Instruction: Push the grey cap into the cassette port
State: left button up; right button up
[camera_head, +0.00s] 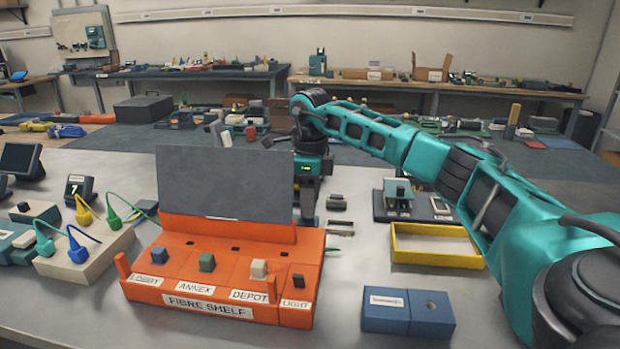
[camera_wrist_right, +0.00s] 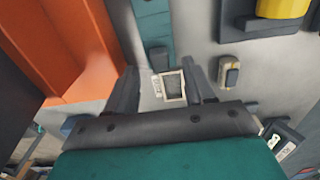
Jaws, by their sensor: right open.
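My right gripper (camera_head: 309,208) points down at the table behind the right end of the orange fibre shelf (camera_head: 190,268). In the right wrist view its two fingers (camera_wrist_right: 162,88) stand apart, with a pale-rimmed piece with a dark grey middle (camera_wrist_right: 174,87) below and between them; I cannot tell whether they touch it. A small grey piece (camera_head: 336,202) lies right of the gripper, and a pale-rimmed piece (camera_head: 340,227) lies in front of it. I cannot tell for sure which is the grey cap or the cassette port. My left gripper is out of view.
A raised grey panel (camera_head: 225,182) stands behind the shelf's coloured plugs. A yellow-rimmed tray (camera_head: 436,262) and a blue block (camera_head: 407,325) stand to the right. A beige block with cables (camera_head: 85,258) stands left. Bare table lies between shelf and tray.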

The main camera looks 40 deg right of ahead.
jog(key=shift+f, duration=1.15)
jog(key=shift+c, duration=0.4)
grip_shut()
jog(key=c, duration=0.7)
grip_release()
grip_shut()
jog(key=shift+r+p, duration=0.8)
jog(key=shift+p, duration=0.05)
jog(key=shift+r+p, duration=1.2)
jog(key=shift+r, duration=0.1)
